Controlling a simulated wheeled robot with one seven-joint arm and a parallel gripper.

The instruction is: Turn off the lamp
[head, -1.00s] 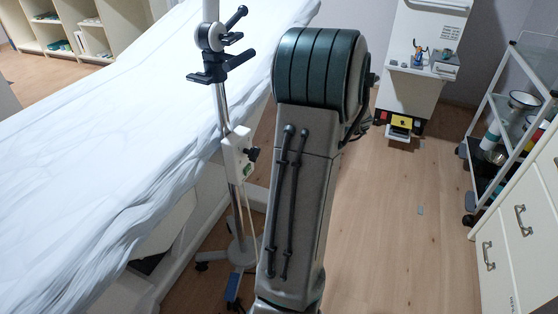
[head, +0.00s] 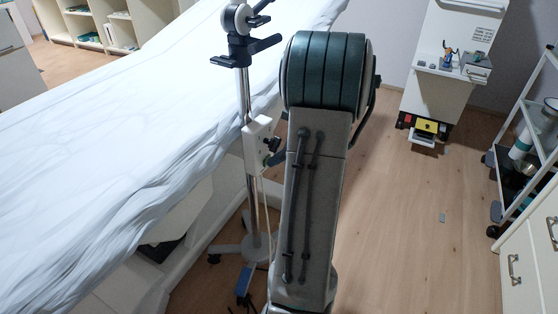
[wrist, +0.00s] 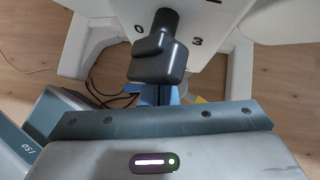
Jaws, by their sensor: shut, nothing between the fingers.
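The lamp stand (head: 246,172) rises beside the couch on a wheeled foot, its top cut off by the frame. A white control box (head: 257,143) with a dark knob (head: 273,144) sits on its pole. In the wrist view the same dark knob (wrist: 160,55) sticks out from a white panel (wrist: 213,22) marked with 0 and 3. My gripper (wrist: 158,94) is shut and empty just below the knob in that view; I cannot tell whether it touches it. In the head view my arm hides most of the gripper, and only a dark tip shows beside the knob.
The couch (head: 120,130) with a white sheet fills the left. A blue box (head: 243,281) lies by the stand's foot, with a cable hanging above. A white cabinet (head: 450,70) stands at the back, a trolley (head: 520,150) at the right. Floor between is mostly clear.

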